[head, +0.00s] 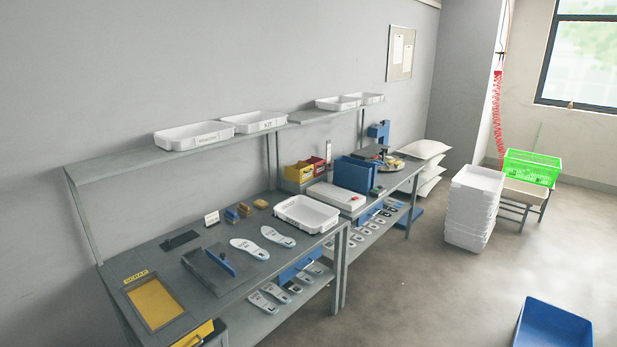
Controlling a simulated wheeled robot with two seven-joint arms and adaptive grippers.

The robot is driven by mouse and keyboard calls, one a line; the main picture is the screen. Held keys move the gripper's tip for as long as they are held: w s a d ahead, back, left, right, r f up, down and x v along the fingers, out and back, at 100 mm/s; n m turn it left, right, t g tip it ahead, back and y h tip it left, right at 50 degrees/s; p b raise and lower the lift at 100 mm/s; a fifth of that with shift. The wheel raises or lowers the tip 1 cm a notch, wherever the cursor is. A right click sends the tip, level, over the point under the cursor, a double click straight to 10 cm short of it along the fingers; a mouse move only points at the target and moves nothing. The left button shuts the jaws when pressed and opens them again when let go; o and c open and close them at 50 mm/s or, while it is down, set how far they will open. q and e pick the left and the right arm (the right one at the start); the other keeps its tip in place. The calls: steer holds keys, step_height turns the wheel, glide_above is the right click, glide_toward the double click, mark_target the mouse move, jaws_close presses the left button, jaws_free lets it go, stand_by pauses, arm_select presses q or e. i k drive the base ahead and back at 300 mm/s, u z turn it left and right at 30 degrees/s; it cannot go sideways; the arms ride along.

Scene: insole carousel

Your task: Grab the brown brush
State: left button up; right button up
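Neither of my grippers shows in the head view.
A dark plate with a blue handle (222,262) and a yellow scrap opening (155,303) are further left. A shelf (120,167) with white trays runs above. A blue bin (553,326) stands on open floor at right.

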mark_target(245, 210)
steer(key=i, duration=1.55)
steer(key=u, duration=0.35)
